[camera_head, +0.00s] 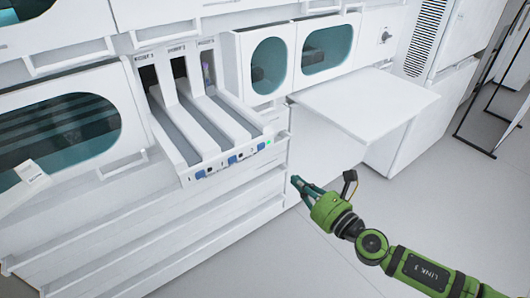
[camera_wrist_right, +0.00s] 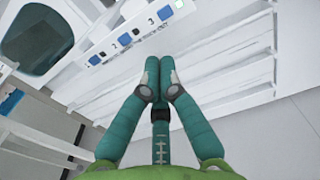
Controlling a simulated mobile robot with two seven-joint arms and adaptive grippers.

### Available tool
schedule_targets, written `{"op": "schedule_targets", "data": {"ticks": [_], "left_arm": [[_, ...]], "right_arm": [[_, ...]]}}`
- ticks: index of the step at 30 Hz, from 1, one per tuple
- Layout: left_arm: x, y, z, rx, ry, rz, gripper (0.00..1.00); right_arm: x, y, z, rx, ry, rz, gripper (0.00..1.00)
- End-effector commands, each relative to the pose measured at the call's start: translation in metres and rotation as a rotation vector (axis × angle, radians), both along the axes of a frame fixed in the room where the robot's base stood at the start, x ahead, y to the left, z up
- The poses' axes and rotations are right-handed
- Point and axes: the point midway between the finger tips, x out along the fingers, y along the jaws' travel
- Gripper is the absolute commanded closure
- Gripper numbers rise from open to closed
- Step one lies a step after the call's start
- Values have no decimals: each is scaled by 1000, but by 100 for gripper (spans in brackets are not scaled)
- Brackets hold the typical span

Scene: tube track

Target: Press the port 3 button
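The tube track (camera_head: 205,125) has three sloping lanes with port labels at the top. Its front edge carries a row of small blue buttons. The port 3 button (camera_head: 261,147) is at the right end of that row, beside a small green light; it shows only faintly in the head view. My right gripper (camera_head: 294,181) is to the right of and below this end, apart from the panel. In the right wrist view its fingertips (camera_wrist_right: 160,72) are together with nothing between them. My left gripper is not in view.
A white shelf (camera_head: 365,100) juts out right of the track, above and behind my right gripper. White drawer fronts (camera_head: 190,235) lie below the track. Tinted windows (camera_head: 65,130) flank it. Open grey floor (camera_head: 440,190) lies to the right.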

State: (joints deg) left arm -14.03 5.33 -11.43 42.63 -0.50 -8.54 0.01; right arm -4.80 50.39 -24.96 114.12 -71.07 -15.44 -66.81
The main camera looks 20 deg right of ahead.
Motion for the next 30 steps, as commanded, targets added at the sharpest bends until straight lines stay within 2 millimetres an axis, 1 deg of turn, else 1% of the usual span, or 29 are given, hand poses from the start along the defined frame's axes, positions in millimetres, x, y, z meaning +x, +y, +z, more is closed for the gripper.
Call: {"op": "schedule_targets", "data": {"ticks": [4,8,11,15,19,24,27,30], "left_arm": [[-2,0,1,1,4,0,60],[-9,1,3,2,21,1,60],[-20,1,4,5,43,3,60],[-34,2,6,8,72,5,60],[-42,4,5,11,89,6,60],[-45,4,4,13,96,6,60],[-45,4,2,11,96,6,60],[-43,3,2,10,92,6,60]], "right_arm": [[3,0,0,3,1,-2,100],[14,4,2,4,-1,-4,100],[28,10,4,6,-2,-2,100],[55,19,3,7,-2,-4,100],[81,29,2,7,-1,-3,100],[110,39,1,5,0,-3,100],[121,43,0,5,1,-3,100],[129,46,0,4,1,-2,100]]}}
